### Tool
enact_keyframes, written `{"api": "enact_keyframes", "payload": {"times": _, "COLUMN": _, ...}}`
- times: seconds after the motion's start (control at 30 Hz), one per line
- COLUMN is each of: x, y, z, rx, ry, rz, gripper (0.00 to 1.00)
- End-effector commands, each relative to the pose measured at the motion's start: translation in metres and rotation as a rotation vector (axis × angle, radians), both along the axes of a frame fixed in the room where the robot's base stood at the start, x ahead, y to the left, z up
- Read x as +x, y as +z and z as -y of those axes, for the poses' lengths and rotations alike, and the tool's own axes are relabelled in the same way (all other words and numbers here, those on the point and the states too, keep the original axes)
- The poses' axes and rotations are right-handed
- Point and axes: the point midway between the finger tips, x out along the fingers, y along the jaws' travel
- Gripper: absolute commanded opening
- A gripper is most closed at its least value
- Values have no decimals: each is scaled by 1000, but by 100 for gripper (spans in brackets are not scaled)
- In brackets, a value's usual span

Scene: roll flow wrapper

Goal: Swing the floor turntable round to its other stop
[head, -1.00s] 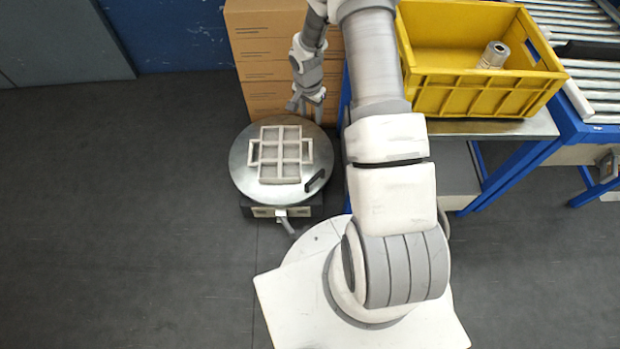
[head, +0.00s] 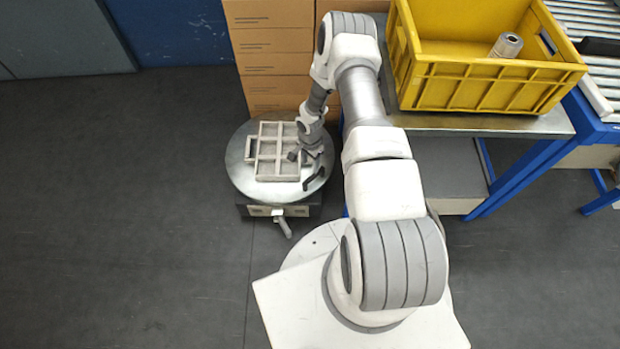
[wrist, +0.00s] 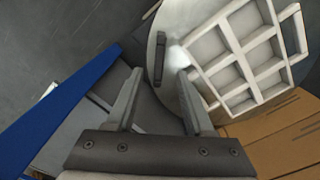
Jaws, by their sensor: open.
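The floor turntable (head: 240,178) is a round grey metal disc on a low dark base, left of my base. A pale divided tray (head: 270,162) lies on it. A dark bar handle (head: 314,178) stands on the disc's front right edge, and it also shows in the wrist view (wrist: 159,58). A grey lever (head: 284,226) sticks out of the front of the base. My gripper (head: 303,156) is over the disc's right part, above the tray's right side in the head view. In the wrist view my gripper (wrist: 162,95) is open and empty, its fingers pointing toward the handle, apart from it.
Cardboard boxes (head: 270,62) are stacked behind the turntable. A blue-legged table (head: 520,128) with a yellow crate (head: 480,88) stands to the right, close to my arm. A grey cylinder (head: 506,45) is in the crate. The floor to the left is clear.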

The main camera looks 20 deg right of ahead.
Motion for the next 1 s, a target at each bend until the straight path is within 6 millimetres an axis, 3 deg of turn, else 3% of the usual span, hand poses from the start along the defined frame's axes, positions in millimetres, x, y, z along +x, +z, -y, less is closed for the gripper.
{"api": "enact_keyframes", "payload": {"times": 0.03, "x": -1, "y": -17, "z": 0, "rx": 1, "ry": 1, "rz": -1, "gripper": 52}}
{"api": "enact_keyframes", "payload": {"times": 0.1, "x": -1, "y": -32, "z": 0, "rx": 1, "ry": 0, "rz": -1, "gripper": 52}}
{"api": "enact_keyframes", "payload": {"times": 0.4, "x": 0, "y": -83, "z": 0, "rx": 0, "ry": 1, "rz": 0, "gripper": 52}}
{"api": "enact_keyframes", "payload": {"times": 0.6, "x": 0, "y": -94, "z": 0, "rx": 0, "ry": 1, "rz": 0, "gripper": 52}}
{"api": "enact_keyframes", "payload": {"times": 0.87, "x": 0, "y": -94, "z": 0, "rx": 0, "ry": 2, "rz": 0, "gripper": 52}}
{"api": "enact_keyframes", "payload": {"times": 1.0, "x": 0, "y": -94, "z": 0, "rx": 0, "ry": 2, "rz": 0, "gripper": 31}}
